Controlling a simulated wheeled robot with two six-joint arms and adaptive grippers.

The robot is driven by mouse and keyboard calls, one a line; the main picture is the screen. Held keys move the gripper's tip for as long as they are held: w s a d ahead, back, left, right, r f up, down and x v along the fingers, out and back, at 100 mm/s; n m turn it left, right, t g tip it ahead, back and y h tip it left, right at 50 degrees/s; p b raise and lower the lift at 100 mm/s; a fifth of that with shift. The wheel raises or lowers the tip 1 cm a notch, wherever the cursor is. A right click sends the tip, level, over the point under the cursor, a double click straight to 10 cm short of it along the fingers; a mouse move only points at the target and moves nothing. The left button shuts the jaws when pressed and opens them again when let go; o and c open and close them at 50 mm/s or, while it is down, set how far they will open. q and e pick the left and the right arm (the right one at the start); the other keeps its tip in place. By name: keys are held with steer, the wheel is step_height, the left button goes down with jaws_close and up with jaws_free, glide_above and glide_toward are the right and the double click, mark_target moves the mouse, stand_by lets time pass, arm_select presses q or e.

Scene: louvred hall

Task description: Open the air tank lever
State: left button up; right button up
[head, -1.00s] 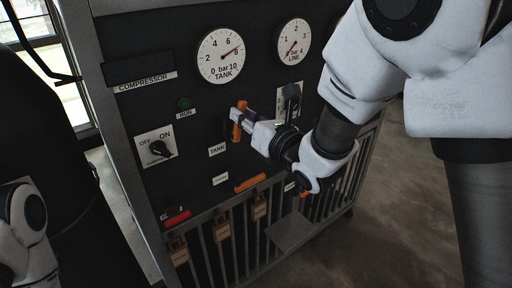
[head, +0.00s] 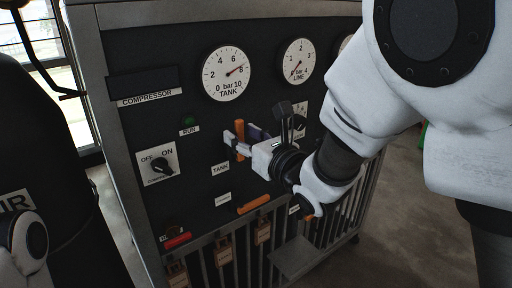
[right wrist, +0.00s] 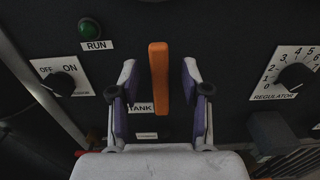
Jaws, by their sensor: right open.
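The orange tank lever (head: 239,131) stands upright on the dark panel, above the label TANK (head: 220,169). In the right wrist view the lever (right wrist: 159,77) is between the two fingers of my right gripper (right wrist: 158,90), with a gap on each side. My right gripper (head: 243,143) is open around the lever in the head view, where its fingers partly cover the lever's lower part. Part of my left arm shows at the lower left of the head view, but its gripper is out of view.
The tank gauge (head: 227,73) and line gauge (head: 298,61) are above. The compressor switch (head: 159,162) is left, the regulator knob (right wrist: 297,77) right. A horizontal orange handle (head: 253,204), a red handle (head: 177,240) and hanging tags (head: 263,231) are below.

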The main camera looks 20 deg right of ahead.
steer(key=b+v, duration=0.2)
steer(key=v, duration=0.4)
steer(key=shift+s, duration=0.4)
steer(key=shift+d, duration=0.1)
stand_by(0.6)
